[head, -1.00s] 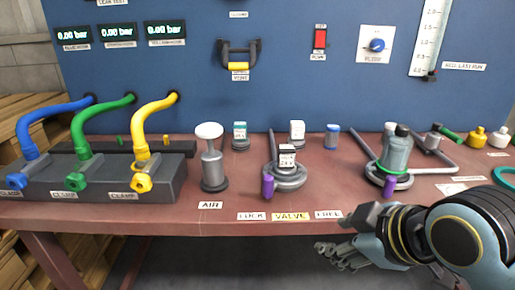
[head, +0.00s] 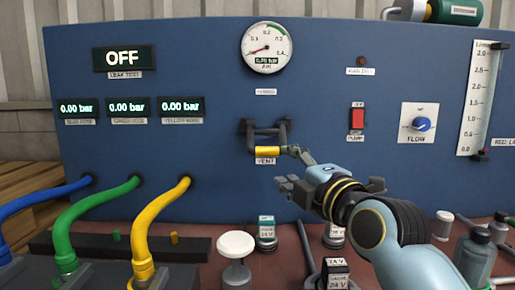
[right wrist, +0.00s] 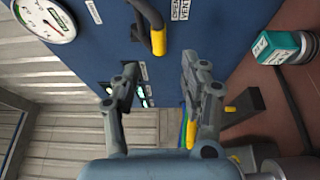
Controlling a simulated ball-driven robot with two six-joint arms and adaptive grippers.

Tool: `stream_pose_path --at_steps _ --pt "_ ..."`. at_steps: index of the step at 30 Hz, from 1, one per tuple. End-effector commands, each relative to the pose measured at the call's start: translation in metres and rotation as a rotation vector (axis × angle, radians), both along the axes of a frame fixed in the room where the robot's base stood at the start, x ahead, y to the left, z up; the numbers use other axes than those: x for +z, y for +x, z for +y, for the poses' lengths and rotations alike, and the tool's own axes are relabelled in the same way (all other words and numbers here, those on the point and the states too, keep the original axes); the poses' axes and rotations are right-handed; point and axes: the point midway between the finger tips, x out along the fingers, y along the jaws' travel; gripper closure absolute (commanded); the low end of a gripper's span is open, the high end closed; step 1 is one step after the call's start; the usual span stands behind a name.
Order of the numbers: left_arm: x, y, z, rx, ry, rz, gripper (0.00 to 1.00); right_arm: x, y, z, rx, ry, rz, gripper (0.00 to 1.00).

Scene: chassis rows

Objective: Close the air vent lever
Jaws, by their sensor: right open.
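The vent lever is a dark U-shaped handle with a yellow grip (head: 267,151), mounted on the blue panel above a VENT label. The yellow grip hangs at the lower end of its bracket. In the right wrist view the yellow grip (right wrist: 158,42) shows at the top, just beyond the fingertips. My right gripper (head: 292,170) is open and empty, just right of the grip in the head view. In the right wrist view its two fingers (right wrist: 160,75) stand apart with nothing between them. I cannot tell whether a finger touches the lever. My left gripper is not in view.
A round gauge (head: 266,47) is above the lever. A red switch (head: 357,118) and a blue flow knob (head: 421,124) are to its right. Below, a white-topped knob (head: 236,245) and several small blocks stand on the red bench. Coloured hoses run at the left.

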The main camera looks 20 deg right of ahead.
Motion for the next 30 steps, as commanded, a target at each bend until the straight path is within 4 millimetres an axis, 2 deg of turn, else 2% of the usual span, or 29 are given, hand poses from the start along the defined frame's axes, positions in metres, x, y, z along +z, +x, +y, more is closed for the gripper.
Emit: stream_pose_path --at_steps 5,9,12,17,21,25,30 --pt "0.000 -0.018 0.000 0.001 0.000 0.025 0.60 0.002 0.020 0.002 0.000 -0.003 -0.003 0.55" --pt "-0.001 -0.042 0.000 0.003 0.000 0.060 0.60 0.002 0.048 0.006 0.001 -0.002 -0.003 0.55" --pt "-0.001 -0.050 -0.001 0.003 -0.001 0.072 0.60 0.002 0.068 0.008 0.000 -0.002 -0.002 0.55" --pt "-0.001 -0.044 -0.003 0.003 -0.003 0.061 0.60 0.002 0.093 0.011 0.000 -0.003 -0.001 0.55" --pt "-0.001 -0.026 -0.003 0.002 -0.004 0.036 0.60 0.003 0.104 0.012 0.000 -0.003 -0.001 0.55" --pt "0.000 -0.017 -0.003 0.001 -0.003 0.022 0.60 0.002 0.107 0.012 0.000 -0.003 0.000 0.55" --pt "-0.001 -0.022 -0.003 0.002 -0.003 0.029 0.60 0.002 0.106 0.012 0.000 -0.002 0.000 0.55"
